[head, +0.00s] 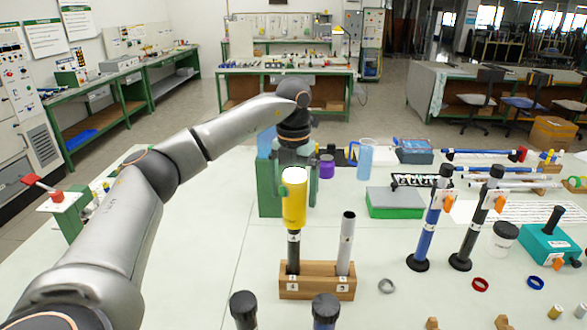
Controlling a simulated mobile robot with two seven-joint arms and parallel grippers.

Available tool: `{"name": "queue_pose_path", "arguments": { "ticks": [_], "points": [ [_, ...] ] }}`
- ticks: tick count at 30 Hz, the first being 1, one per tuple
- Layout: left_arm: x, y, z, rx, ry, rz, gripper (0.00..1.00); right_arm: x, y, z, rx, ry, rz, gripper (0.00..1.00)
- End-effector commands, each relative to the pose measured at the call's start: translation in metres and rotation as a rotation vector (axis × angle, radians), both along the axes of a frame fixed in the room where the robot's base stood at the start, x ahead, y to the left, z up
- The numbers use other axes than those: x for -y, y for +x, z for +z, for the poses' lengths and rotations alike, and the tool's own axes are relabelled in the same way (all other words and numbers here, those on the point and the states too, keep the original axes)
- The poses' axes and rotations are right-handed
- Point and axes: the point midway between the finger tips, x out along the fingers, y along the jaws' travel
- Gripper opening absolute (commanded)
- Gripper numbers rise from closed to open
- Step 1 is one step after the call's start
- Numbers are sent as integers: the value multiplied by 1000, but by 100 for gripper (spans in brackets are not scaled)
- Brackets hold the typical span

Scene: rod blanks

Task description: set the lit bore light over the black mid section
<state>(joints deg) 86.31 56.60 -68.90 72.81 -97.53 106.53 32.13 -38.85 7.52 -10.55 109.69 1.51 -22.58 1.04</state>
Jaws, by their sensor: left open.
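The yellow bore light (294,206) is upright with a bright white glowing top. It is in line with the black mid section (293,256), which stands upright in the left hole of a wooden block (317,287). The light's lower end meets a pale band at the top of the black section; how far it covers the section cannot be told. My left gripper (298,182) is open, just behind and above the light, its fingers pointing down. The light hides part of the fingers, so contact is unclear. My right gripper is not in view.
A grey tube (346,245) stands in the block's right hole. Two dark-capped posts (325,308) rise at the front edge. Blue (429,225) and black (478,225) rods on round feet stand to the right. A green-sided box (394,203) lies behind.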

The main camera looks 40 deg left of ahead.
Motion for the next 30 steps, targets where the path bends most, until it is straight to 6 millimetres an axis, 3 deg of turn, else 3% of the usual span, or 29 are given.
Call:
{"name": "queue_pose_path", "arguments": {
  "ticks": [6, 10, 18, 30],
  "points": [
    [1, 1, 53, 8, -2, 1, 98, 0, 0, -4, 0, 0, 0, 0],
    [0, 0, 84, 6, 2, 1, 98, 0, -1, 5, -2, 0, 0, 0],
    [0, 0, 99, 2, 1, 1, 98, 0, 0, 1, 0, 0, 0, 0],
    [0, 0, 101, 1, 0, 0, 98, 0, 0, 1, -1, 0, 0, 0]
  ]
}}
